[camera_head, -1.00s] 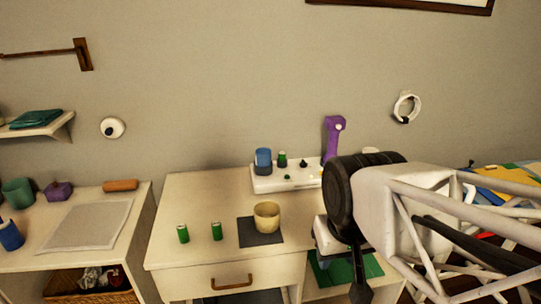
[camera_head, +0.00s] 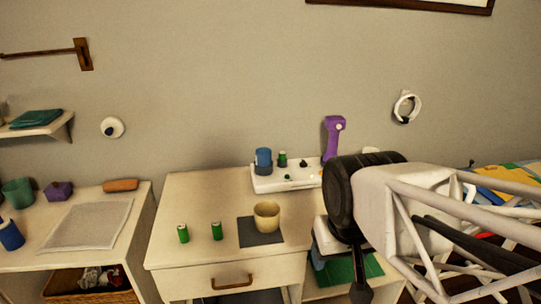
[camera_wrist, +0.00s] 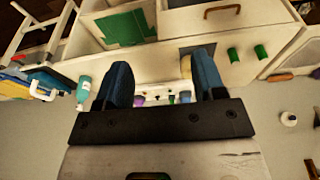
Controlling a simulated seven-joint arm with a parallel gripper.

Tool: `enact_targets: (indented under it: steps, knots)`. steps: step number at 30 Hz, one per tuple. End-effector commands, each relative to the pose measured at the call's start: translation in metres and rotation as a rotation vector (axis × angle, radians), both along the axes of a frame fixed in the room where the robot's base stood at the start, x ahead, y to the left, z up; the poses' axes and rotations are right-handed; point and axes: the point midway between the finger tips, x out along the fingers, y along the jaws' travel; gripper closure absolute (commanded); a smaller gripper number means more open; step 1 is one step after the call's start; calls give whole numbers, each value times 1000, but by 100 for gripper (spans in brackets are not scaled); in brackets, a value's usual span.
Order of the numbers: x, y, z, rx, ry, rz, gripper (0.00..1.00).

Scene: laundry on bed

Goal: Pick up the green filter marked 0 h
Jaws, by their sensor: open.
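Two small green cylinders, the left one (camera_head: 183,233) and the right one (camera_head: 217,231), stand upright and apart on the cream cabinet top (camera_head: 195,200). Both also show in the wrist view, one nearer the middle (camera_wrist: 233,54) and one to its right (camera_wrist: 261,52). A third, darker green cylinder (camera_head: 282,159) stands on the white tray at the back. No 0 h mark is legible on any of them. My gripper (camera_wrist: 161,62) shows its two blue fingers spread wide with nothing held between them. It is apart from the cylinders.
A beige cup (camera_head: 267,216) stands on a dark mat (camera_head: 246,238) right of the cylinders. The white tray (camera_head: 262,183) holds a blue cup (camera_head: 263,158) and small items. A purple upright object (camera_head: 334,137) stands behind. The cabinet top's left part is clear.

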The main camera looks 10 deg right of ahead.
Motion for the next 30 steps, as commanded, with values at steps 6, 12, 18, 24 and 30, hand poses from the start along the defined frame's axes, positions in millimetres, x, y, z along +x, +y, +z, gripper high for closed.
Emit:
enact_targets:
  steps: [6,12,18,24,30]
  knots:
    - [14,-2,2,-22,-16,48,37]
    - [59,-10,9,-101,-71,218,37]
    - [130,-21,15,-243,-146,492,37]
    - [207,-33,16,-416,-213,788,37]
    - [283,-42,11,-608,-260,1083,37]
